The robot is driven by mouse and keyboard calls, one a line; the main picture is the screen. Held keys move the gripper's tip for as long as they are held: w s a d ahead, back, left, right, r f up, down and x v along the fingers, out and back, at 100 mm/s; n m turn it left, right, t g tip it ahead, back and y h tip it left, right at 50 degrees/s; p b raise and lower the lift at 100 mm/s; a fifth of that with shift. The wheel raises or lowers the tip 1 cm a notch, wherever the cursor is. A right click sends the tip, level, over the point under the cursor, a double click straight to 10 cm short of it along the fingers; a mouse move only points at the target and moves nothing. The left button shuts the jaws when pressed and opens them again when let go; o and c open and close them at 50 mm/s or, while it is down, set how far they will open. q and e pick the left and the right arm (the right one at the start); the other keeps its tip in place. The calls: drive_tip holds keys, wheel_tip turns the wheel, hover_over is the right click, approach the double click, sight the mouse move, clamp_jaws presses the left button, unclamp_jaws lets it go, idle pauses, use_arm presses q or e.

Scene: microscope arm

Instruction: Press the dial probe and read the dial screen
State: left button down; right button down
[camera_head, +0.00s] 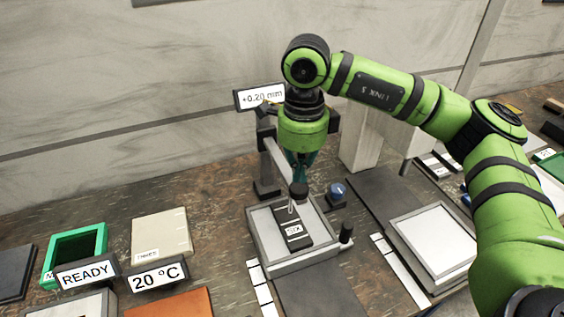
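The dial screen (258,97) is a white panel on a dark stand and reads "+0.20 mm". It is partly covered by my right arm on its right side. My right gripper (299,178) points down, its dark fingers just above or touching the black round top of the dial probe (299,189). I cannot tell whether they touch or how far the fingers are apart. The thin probe stem goes down toward a dark labelled block (294,231) in a grey tray (268,246). My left gripper is not in view.
A blue knob (337,191) and a small black post (346,233) stand right of the tray. A white-topped plate (434,239) lies further right. At left are a green open box (74,246), a beige block (161,234), and "READY" (86,273) and "20 °C" (157,276) signs.

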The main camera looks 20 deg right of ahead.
sight(300, 188)
drive_tip(key=shift+f, duration=0.1)
drive_tip(key=shift+f+b, duration=2.95)
drive_tip(key=shift+f, duration=0.15)
drive_tip(key=shift+s+r, duration=0.1)
drive_tip(key=shift+r+p, duration=2)
drive_tip(key=shift+r, duration=1.15)
drive_tip(key=shift+r, duration=0.15)
wheel_tip(300, 188, up, 12)
